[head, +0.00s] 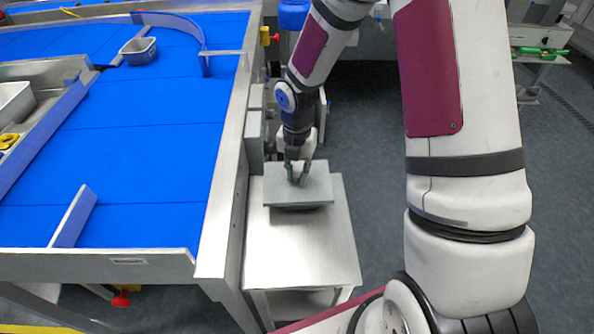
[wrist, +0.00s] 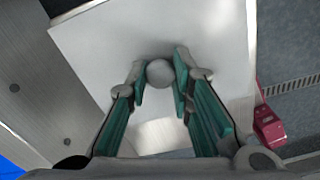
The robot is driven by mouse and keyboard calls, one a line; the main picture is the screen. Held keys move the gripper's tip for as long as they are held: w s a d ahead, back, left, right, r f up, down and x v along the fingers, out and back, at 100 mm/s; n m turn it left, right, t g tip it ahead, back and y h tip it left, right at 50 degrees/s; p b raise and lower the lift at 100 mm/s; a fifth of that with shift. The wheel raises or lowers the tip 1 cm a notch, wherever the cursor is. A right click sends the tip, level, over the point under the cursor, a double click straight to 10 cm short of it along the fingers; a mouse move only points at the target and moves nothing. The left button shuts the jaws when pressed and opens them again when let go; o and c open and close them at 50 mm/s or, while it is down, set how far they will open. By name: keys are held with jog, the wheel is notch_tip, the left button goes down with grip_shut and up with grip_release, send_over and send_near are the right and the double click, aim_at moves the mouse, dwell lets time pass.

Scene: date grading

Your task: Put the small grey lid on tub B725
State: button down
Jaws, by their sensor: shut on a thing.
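The grey lid (head: 321,190) is a flat square plate over the small steel side table (head: 325,250). My gripper (head: 298,174) points down at its middle. In the wrist view the two green-padded fingers (wrist: 160,80) are shut on the lid's round grey knob (wrist: 160,72), with the pale plate (wrist: 100,50) spread below. A dark band shows under the lid's near edge; I cannot tell whether it is shadow or something beneath. A small grey tub (head: 138,51) stands open on the blue belt at the far left. No label can be read, so I cannot tell whether it is B725.
The blue conveyor (head: 140,130) fills the left, with a raised steel edge (head: 228,170) between it and the side table. A curved blue guide (head: 190,28) stands beside the tub. A pale tray (head: 14,103) and a yellow item (head: 8,141) are at far left. Much of the belt is bare.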

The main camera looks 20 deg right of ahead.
jog(key=shift+f, duration=0.3)
jog(key=c, duration=0.9)
grip_release()
jog(key=shift+c, duration=0.2)
jog(key=shift+r+p, duration=2.45)
jog(key=shift+r, duration=1.1)
